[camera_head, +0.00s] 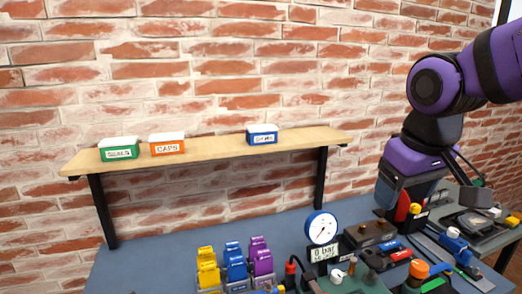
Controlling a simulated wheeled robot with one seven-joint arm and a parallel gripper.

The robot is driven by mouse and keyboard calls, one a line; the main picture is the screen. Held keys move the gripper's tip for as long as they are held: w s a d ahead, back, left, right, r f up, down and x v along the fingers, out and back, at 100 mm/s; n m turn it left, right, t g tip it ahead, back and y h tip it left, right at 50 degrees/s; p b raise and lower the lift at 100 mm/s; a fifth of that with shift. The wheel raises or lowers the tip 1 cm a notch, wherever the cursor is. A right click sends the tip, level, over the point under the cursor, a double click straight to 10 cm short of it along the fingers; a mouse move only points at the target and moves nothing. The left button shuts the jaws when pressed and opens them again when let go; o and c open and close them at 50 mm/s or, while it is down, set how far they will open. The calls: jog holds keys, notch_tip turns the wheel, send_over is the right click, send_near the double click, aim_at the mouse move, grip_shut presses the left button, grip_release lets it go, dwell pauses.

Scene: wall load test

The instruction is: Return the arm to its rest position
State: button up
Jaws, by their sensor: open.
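My arm, purple and black, comes in from the upper right and bends down over the right part of the bench. My gripper (425,188) hangs at its lower end, in front of the brick wall. It is open, and I see nothing held in it. A red and yellow object (402,207) shows just below it; I cannot tell whether they touch. The gripper's body hides part of the bench behind it.
A wooden wall shelf (215,149) on black brackets bears a green SEALS box (119,149), an orange CAPS box (167,145) and a blue box (262,136). The blue bench (150,270) carries a gauge (321,228), yellow, blue and purple bins (234,265), and clutter at right.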

jog(key=s+d+r+m+t, duration=0.1)
jog(key=s+d+m+t, duration=0.1)
jog(key=s+d, duration=0.5)
jog(key=shift+s+r+m+t, duration=0.35)
jog(key=shift+s+m, duration=0.25)
jog(key=shift+s, duration=0.4)
dwell(0.9)
